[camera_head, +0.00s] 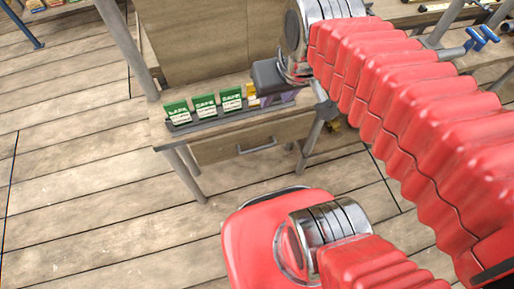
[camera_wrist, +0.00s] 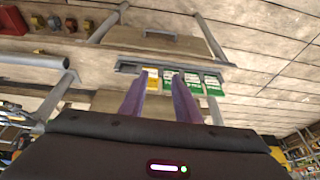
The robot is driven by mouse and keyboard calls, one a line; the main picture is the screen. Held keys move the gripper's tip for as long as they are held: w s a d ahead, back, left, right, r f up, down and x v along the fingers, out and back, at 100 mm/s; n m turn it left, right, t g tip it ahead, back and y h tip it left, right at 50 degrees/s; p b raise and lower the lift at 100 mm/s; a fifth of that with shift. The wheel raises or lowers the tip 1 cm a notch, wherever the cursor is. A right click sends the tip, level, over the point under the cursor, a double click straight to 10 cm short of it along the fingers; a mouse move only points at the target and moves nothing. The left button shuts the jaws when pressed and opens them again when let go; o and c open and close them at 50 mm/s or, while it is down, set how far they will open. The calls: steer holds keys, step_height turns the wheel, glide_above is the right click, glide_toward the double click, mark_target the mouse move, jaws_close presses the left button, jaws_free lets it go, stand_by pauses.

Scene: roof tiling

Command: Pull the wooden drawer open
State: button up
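The wooden drawer (camera_head: 215,148) sits under the tabletop of a small workbench, its front flush below the edge, so it looks closed. A grey bar handle (camera_head: 257,146) is on its front. In the wrist view the drawer front (camera_wrist: 190,42) and handle (camera_wrist: 160,33) show near the top. My gripper (camera_head: 276,98) is above the right part of the bench top, behind and above the handle, and not touching it. In the wrist view its two purple fingers (camera_wrist: 160,82) stand apart with nothing held between them.
A grey rack (camera_head: 232,116) on the bench holds several green-and-white packets (camera_head: 205,105) and a yellow one (camera_head: 251,92), close to my fingers. Metal bench legs (camera_head: 185,172) stand either side of the drawer. The plank floor (camera_head: 110,200) in front is mostly clear.

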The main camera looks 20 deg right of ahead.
steer(key=w+d+f+m+g+y, duration=0.1)
steer(key=w+d+f+g+y, duration=0.15)
steer(key=f, duration=0.45)
steer(key=w+d+f+g+y, duration=0.2)
steer(key=f+y, duration=0.1)
steer(key=f, duration=0.4)
steer(key=w+d+f+m+g+y, duration=0.1)
steer(key=w+d+f+g+y, duration=0.15)
steer(key=f, duration=0.45)
step_height(320, 180, down, 9)
steer(key=d+m+t+y, duration=0.1)
steer(key=d+t+y, duration=0.2)
steer(key=y, duration=0.2)
steer(key=m+t+y, duration=0.3)
steer(key=m+t, duration=0.1)
steer(key=t, duration=0.2)
glide_toward(257, 148)
steer(key=v, duration=0.3)
steer(key=shift+s+d+f, duration=0.25)
steer(key=shift+d, duration=0.05)
steer(key=shift+a, duration=0.15)
steer(key=shift+x, duration=6.8)
steer(key=shift+w+f, duration=0.15)
steer(key=shift+w, duration=0.05)
steer(key=shift+c, duration=0.2)
jaws_close()
